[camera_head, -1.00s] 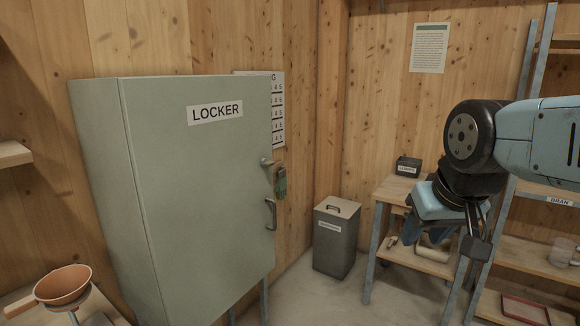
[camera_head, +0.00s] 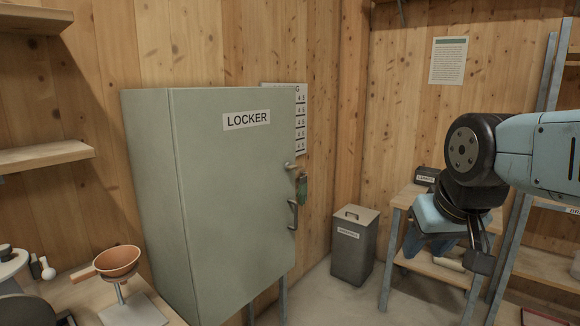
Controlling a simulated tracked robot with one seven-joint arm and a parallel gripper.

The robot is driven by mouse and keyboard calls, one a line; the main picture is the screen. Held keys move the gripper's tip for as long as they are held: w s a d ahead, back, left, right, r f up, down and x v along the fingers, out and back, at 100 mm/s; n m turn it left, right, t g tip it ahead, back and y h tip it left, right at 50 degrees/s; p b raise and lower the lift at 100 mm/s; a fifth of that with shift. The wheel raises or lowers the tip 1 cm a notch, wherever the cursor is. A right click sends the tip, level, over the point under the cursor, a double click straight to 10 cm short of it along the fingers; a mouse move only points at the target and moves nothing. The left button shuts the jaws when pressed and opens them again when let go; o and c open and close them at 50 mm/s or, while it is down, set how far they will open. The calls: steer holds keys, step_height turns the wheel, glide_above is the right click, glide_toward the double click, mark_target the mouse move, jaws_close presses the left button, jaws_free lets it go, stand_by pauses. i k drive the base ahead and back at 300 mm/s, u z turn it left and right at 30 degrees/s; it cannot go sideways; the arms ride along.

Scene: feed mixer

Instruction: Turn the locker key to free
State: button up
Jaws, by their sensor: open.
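The grey-green locker (camera_head: 235,215) stands left of centre with its door shut and a LOCKER label on it. The key (camera_head: 290,166) sits at the upper right of the door, with a green tag (camera_head: 303,188) hanging beside it. The door handle (camera_head: 293,215) is just below. My gripper (camera_head: 470,262) is at the right, pointing down, well apart from the locker and key. It is open and I see nothing in it. Which way the key is turned is too small to tell.
A lidded grey bin (camera_head: 354,250) stands right of the locker. A small wooden table (camera_head: 432,268) is behind my gripper. Floor shows between locker and table.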

mark_target(288, 167)
steer(key=i, duration=0.85)
steer(key=z, duration=0.05)
